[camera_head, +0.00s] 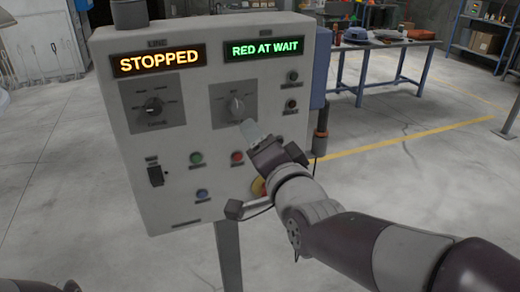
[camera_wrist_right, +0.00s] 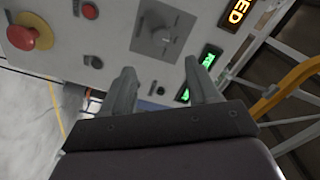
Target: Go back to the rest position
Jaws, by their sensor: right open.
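My right gripper (camera_head: 252,132) is in front of the control panel (camera_head: 180,215), its fingertips just below the right selector knob (camera_head: 235,106) in the head view. In the right wrist view the two fingers (camera_wrist_right: 161,88) are spread apart with nothing between them. The right selector knob (camera_wrist_right: 163,32) shows beyond the fingertips, clear of them. My left gripper is not seen; only a dark sliver of my left arm shows at the bottom left corner of the head view.
The panel stands on a post (camera_head: 228,255) and shows "STOPPED" (camera_head: 158,61) and "RED AT WAIT" (camera_head: 264,48). A left selector knob (camera_head: 153,108) and several buttons sit on it. A red mushroom button (camera_wrist_right: 30,36) is partly hidden in the head view. A blue table (camera_head: 385,45) stands behind.

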